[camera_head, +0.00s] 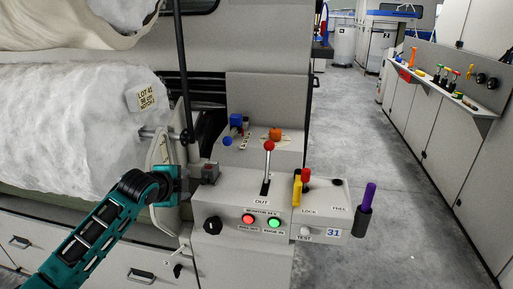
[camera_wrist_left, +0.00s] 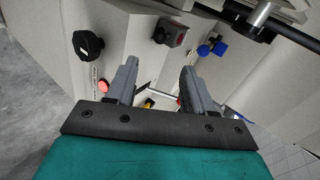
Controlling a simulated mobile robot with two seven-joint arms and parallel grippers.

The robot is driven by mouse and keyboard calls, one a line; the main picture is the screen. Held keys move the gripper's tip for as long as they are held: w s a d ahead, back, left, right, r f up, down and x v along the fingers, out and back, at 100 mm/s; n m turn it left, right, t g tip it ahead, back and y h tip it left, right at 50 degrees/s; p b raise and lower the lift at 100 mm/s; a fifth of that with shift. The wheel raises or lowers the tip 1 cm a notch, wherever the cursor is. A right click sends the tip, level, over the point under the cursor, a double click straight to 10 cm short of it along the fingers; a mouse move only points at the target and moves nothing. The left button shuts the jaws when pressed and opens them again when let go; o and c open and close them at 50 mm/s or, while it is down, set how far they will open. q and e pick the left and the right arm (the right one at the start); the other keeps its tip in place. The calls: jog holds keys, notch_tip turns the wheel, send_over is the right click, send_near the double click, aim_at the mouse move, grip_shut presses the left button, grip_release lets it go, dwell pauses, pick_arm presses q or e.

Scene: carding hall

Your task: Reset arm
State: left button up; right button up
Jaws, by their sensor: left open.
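My left gripper (camera_wrist_left: 159,72) is open with nothing between its fingers. In the head view my teal left arm reaches in from the lower left, and its end is beside the left side of the control console (camera_head: 228,257). The arm partly hides what is behind it. A lever with a red knob (camera_head: 268,146) stands in the slot marked OUT on the console, apart from my arm. A grey box with a red button (camera_head: 210,172) sits at the console's left end, close to my gripper; it also shows in the wrist view (camera_wrist_left: 172,34). My right gripper is not in view.
A black dial (camera_head: 213,225), a lit red light (camera_head: 248,219) and a lit green light (camera_head: 274,223) are on the console front. A yellow handle (camera_head: 297,190) and a purple-handled tool (camera_head: 368,196) stand right of it. A large white roll (camera_head: 70,130) is at left. The aisle floor (camera_head: 355,130) is clear.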

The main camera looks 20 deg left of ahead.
pick_arm(q)
jog(key=s+d+f+n+h, duration=0.1)
jog(key=s+d+f+n, duration=0.1)
jog(key=s+d+f, duration=0.4)
jog(key=s+d+f+n+h, duration=0.2)
jog(key=s+d+f+n, duration=0.1)
jog(key=d+f, duration=0.45)
jog(key=s+d+f+n+h, duration=0.1)
jog(key=s+d+f+n, duration=0.1)
jog(key=s+d, duration=0.4)
jog(key=s+d+f+n, duration=0.3)
jog(key=s+d+n, duration=0.1)
jog(key=s+d, duration=0.2)
jog(key=shift+f+h, duration=0.35)
jog(key=shift+h, duration=0.05)
